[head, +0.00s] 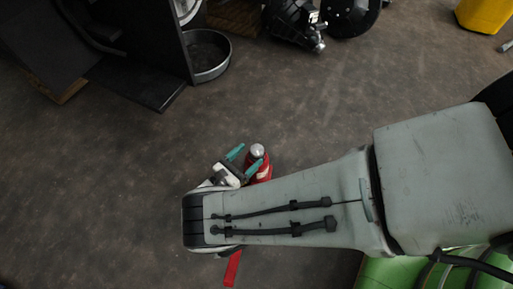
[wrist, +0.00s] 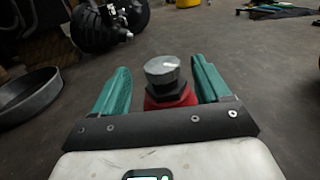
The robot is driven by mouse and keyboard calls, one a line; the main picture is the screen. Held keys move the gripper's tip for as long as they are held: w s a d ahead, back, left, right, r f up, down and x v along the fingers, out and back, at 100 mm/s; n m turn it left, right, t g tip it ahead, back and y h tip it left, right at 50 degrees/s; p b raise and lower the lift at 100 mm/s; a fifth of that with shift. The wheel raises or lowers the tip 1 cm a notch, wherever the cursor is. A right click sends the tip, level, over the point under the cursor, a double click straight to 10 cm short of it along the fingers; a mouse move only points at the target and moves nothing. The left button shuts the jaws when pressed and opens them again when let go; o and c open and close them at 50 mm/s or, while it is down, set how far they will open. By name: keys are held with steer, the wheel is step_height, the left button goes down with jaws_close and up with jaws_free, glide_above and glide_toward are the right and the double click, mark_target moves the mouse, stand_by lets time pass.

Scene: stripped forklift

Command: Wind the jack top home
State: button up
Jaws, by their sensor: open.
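A small red bottle jack (head: 264,172) stands on the floor, partly hidden by my gripper and arm in the head view. Its round silver jack top (head: 257,151) points up. In the wrist view the silver jack top (wrist: 162,70) sits above a dark collar on the red jack body (wrist: 170,98). My gripper (head: 243,160) is open, with teal fingers on either side of the jack top. In the wrist view my gripper (wrist: 160,85) shows a gap between each finger and the top. The jack's lower part is hidden.
A red strip (head: 232,268), perhaps a handle, lies on the floor below my arm. A round metal pan (head: 210,55) and a dark forklift part (head: 150,80) stand at upper left. A yellow container (head: 484,16) is at upper right. The floor around the jack is mostly clear.

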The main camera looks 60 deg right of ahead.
steer(key=shift+v, duration=2.05)
